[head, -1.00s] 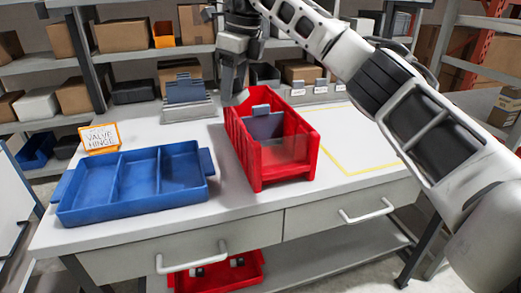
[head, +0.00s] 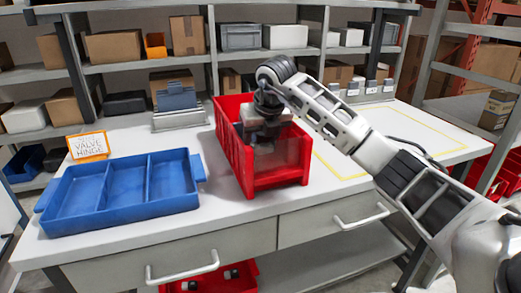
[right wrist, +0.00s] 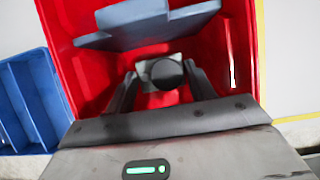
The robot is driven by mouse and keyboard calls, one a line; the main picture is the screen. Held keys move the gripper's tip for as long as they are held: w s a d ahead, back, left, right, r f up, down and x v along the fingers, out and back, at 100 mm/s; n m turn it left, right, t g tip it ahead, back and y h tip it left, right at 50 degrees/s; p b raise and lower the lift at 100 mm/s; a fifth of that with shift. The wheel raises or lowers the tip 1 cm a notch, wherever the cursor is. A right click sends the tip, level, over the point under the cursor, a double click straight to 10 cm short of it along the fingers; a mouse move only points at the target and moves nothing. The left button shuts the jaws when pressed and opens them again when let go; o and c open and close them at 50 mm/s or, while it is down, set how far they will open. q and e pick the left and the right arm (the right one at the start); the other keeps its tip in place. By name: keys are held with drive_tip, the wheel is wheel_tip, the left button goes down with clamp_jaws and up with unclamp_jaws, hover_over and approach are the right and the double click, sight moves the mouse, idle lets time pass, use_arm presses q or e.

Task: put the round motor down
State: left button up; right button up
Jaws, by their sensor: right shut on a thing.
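The round motor (right wrist: 168,74), a dark round body with a grey squarish part, sits between the two fingers of my right gripper (right wrist: 162,85) in the right wrist view. The gripper is shut on it. In the head view my right gripper (head: 262,142) points down inside the red bin (head: 234,150), and the motor is hard to make out there. The right wrist view shows the bin's red floor and walls around the motor; I cannot tell whether the motor touches the floor. A blue-grey divider (right wrist: 145,22) stands in the bin beside it. My left gripper is not in view.
A blue three-compartment tray (head: 120,205) stands empty left of the bin. A "VALVE HINGE" sign (head: 88,146) stands behind it. A grey holder (head: 178,118) is farther back.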

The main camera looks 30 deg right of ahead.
wheel_tip(320, 180, down, 3)
drive_tip(key=shift+f, duration=0.15)
drive_tip(key=o, duration=1.1)
drive_tip(key=v, duration=1.2)
drive_tip(key=shift+s, duration=0.1)
